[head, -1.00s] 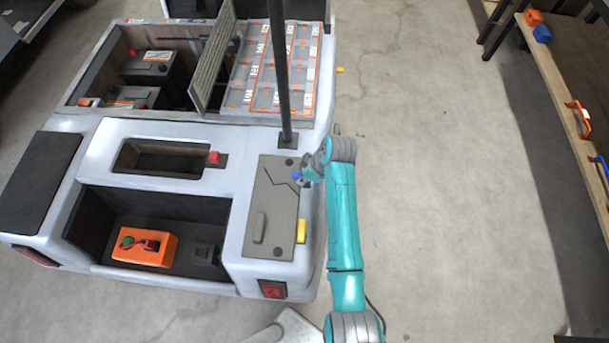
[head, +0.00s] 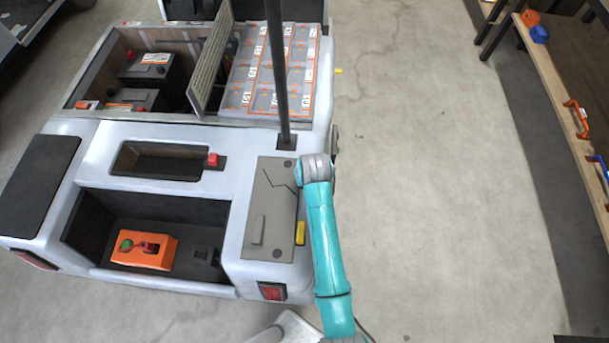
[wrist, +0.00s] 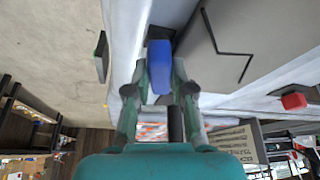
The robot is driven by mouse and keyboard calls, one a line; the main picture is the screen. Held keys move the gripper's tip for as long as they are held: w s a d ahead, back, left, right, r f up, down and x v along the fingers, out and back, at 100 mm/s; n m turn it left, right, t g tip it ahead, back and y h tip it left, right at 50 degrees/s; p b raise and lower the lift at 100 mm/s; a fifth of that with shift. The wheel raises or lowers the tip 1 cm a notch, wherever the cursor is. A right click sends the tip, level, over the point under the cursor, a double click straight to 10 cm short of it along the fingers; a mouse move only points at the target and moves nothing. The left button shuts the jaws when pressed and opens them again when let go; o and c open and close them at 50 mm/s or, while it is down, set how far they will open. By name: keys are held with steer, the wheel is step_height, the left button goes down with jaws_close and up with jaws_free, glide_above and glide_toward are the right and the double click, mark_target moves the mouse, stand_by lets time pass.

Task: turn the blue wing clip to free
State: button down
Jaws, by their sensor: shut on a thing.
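The blue wing clip (wrist: 160,62) shows in the wrist view, upright in the picture between my fingertips, beside a grey panel. My gripper (wrist: 159,88) is shut on it, one finger on each side. In the head view my arm's wrist hides both the clip and my gripper at the right edge of the grey panel (head: 262,222) on the cart's corner. A yellow clip (head: 301,232) sits on the same edge of the panel, nearer the cart's rear. The clip's base is hard to make out.
A dark upright post (head: 277,75) stands just beyond the panel. A red knob (head: 213,160) sits left of it, and an orange box (head: 146,250) lies in the open rear bay. The floor right of the cart is clear up to a wooden bench (head: 560,90).

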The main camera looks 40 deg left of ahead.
steer(key=shift+w+d+m+t+h, duration=0.1)
steer(key=shift+m+t+h, duration=0.45)
steer(key=shift+m, duration=1.25)
steer(key=c, duration=1)
jaws_free()
steer(key=shift+r, duration=0.1)
steer(key=v, duration=1.2)
steer(key=shift+w, duration=0.1)
